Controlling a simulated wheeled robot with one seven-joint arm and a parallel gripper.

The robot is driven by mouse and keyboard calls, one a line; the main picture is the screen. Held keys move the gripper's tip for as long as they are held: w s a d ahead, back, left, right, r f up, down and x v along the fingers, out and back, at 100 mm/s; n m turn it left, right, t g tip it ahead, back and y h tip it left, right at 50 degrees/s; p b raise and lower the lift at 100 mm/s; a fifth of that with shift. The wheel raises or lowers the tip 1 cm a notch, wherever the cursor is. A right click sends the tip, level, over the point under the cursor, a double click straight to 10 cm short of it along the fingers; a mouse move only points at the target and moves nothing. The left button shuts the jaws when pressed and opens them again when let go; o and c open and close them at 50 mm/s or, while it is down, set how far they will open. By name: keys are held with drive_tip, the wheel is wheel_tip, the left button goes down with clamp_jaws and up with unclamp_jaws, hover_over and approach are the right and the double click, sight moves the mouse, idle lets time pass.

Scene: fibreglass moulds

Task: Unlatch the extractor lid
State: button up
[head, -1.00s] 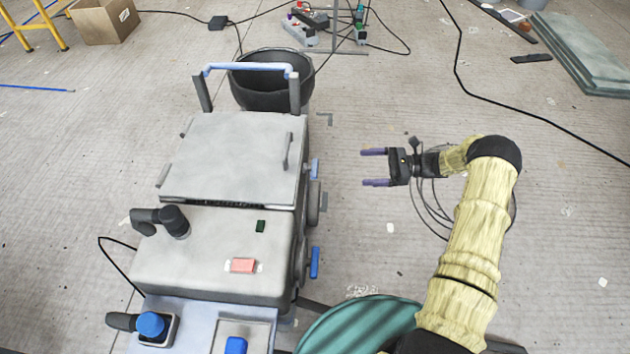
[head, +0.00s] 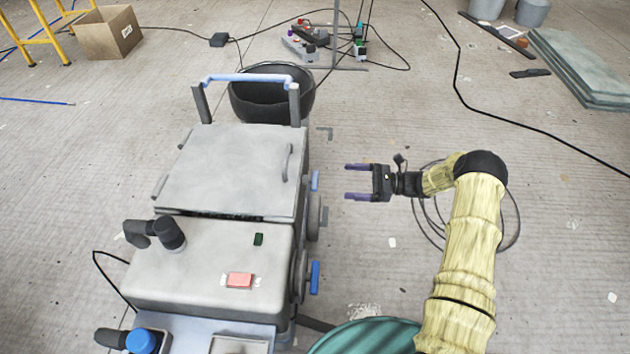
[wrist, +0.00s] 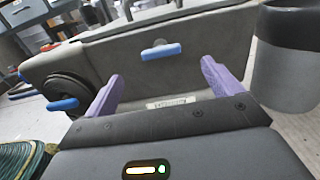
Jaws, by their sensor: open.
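The extractor (head: 195,280) is a grey box-shaped machine left of centre in the head view, with its flat lid (head: 228,170) lying shut on top. A blue latch handle (head: 315,181) sticks out of the side facing my arm, near the lid. It also shows in the wrist view (wrist: 161,52), centred on the extractor's side wall. A second blue handle (head: 315,277) sits lower on the same side and shows at the left in the wrist view (wrist: 62,104). My gripper (head: 346,181) is open and empty, apart from the upper latch handle, its purple fingers pointing at it.
A black bucket (head: 270,100) stands behind the extractor and shows at the right in the wrist view (wrist: 283,70). A green striped round thing (head: 370,338) is near my base. A black cable (head: 456,75) crosses the floor. Floor right of the extractor is mostly clear.

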sight(315, 179)
drive_tip(key=a+b, duration=0.1)
drive_tip(key=a, duration=0.4)
drive_tip(key=a+b, duration=0.2)
drive_tip(key=a, duration=0.4)
drive_tip(key=shift+w+a, duration=0.2)
drive_tip(key=shift+a, duration=0.1)
drive_tip(key=c, duration=1)
